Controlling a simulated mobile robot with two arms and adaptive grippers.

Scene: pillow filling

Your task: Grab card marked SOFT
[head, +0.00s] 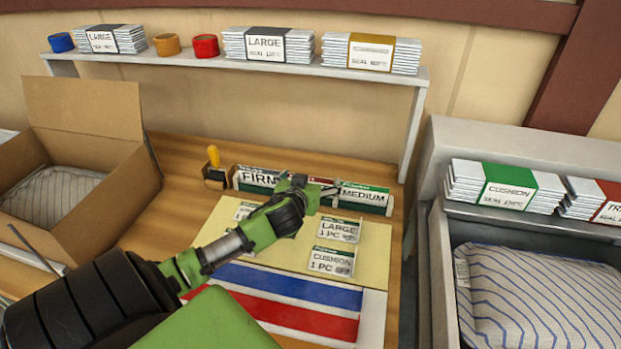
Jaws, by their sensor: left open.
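A row of cards stands at the back of the wooden table. The card marked FIRM (260,178) is at its left end and the card marked MEDIUM (364,197) at its right end. Between them a stretch with a red top edge shows, mostly hidden behind my left gripper; I cannot read the word SOFT anywhere. My left gripper (326,189) is open at the middle of this row, with its fingers pointing right toward the MEDIUM card. I cannot tell whether it touches a card. My right gripper is not in view.
Small LARGE (337,230) and CUSHION (331,262) cards lie on a yellow mat (375,245). A yellow-handled tool (213,157) stands left of the row. A cardboard box (85,105) is at left, a striped pillow (540,295) in a bin at right. A shelf (190,68) spans above.

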